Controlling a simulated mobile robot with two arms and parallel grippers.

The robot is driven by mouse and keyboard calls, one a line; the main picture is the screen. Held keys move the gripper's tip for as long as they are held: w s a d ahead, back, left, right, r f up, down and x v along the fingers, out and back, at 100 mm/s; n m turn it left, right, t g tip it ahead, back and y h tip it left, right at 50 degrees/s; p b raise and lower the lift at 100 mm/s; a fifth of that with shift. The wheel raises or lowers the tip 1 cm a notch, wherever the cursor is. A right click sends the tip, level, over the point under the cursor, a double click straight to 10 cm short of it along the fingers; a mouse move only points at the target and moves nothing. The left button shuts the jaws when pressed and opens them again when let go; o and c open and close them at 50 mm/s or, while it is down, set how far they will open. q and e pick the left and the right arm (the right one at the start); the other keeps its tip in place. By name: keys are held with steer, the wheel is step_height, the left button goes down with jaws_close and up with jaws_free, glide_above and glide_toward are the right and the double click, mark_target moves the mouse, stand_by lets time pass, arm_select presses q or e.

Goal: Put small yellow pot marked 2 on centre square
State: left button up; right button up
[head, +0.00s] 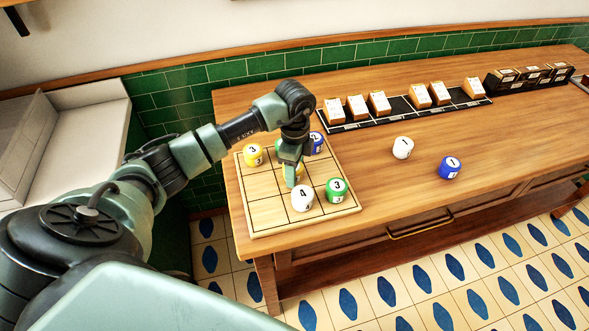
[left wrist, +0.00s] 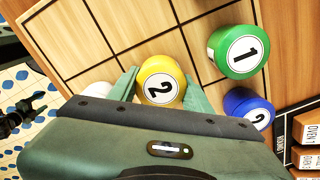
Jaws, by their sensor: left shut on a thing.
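The small yellow pot marked 2 (left wrist: 161,81) is held between the fingers of my left gripper (left wrist: 160,88), its numbered top facing up. In the head view my left gripper (head: 291,180) points down over the middle of the wooden grid board (head: 265,213). There the gripper mostly hides the yellow pot; only a bit of yellow shows beside the fingers. The pot is at or just above the centre square. I cannot tell whether it touches the board.
On the board stand a yellow pot 3 (head: 253,154), white pot 4 (head: 302,198), green pot 3 (head: 337,190), blue pot (head: 317,143) and green pot 1 (left wrist: 232,51). A white pot 1 (head: 403,148) and blue pot 1 (head: 449,167) stand on the table, right of the board.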

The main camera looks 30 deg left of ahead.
arm_select(q)
steer(key=o, duration=1.3)
steer(key=shift+f, duration=0.1)
steer(key=shift+o, duration=1.1)
arm_select(e)
steer(key=shift+d, duration=0.25)
arm_select(q)
steer(key=shift+r, duration=0.6)
step_height(320, 180, up, 10)
steer(key=b, duration=0.2)
steer(key=shift+f+b, duration=0.1)
steer(key=shift+b, duration=0.25)
steer(key=shift+r, duration=0.7)
arm_select(e)
steer(key=shift+d+f, duration=0.1)
steer(key=shift+f, duration=1.3)
arm_select(q)
steer(key=shift+f, duration=0.1)
